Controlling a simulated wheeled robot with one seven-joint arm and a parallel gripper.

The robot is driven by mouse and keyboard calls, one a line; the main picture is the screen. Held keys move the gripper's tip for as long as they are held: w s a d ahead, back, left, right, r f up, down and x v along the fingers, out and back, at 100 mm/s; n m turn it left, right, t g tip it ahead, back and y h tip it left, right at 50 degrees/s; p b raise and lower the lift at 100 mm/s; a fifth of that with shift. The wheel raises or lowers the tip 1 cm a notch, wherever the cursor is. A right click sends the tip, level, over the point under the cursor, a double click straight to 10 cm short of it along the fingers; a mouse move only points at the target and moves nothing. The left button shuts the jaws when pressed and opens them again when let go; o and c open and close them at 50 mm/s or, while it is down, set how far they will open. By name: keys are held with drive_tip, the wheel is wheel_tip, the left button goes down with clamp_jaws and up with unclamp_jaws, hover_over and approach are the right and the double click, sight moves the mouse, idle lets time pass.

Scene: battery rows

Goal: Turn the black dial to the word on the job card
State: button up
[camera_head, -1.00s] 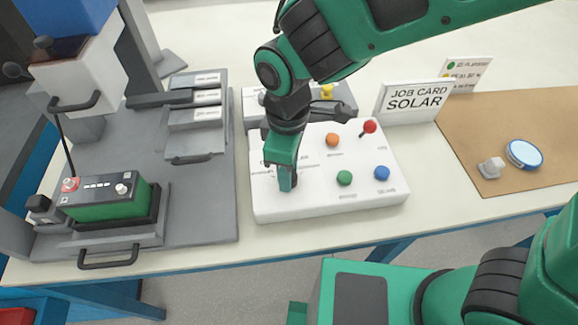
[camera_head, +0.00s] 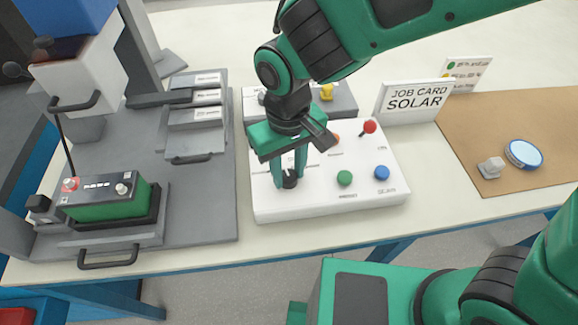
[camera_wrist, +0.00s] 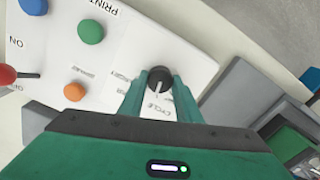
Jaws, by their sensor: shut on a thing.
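The black dial (camera_head: 290,181) sits on the left part of the white panel (camera_head: 330,205). My gripper (camera_head: 288,174) points down at it, with one finger on each side. In the wrist view the black dial (camera_wrist: 159,77) is between the fingertips, which are shut on it. Its white pointer line points down in that view, toward printed text that seems to read CYCLE. Other words by the dial are too small or hidden by my fingers. The job card (camera_head: 414,101) stands upright behind the panel and reads SOLAR.
The panel also holds a green button (camera_head: 344,178), a blue button (camera_head: 382,173), a partly hidden orange button (camera_head: 336,139) and a red-tipped lever (camera_head: 369,127). A grey fixture with a green battery (camera_head: 105,202) is at left. A brown mat (camera_head: 520,130) lies at right.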

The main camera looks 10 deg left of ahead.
sight(290, 173)
drive_tip(key=m, duration=0.6)
drive_tip(key=shift+w+m, duration=0.2)
drive_tip(key=shift+m, duration=0.1)
idle(0.4)
drive_tip(key=o, duration=1.1)
drive_tip(key=shift+c, duration=0.2)
drive_tip(key=shift+s, duration=0.1)
wheel_tip(290, 173, up, 11)
drive_tip(key=shift+d+f, duration=0.1)
drive_tip(key=shift+d, duration=0.05)
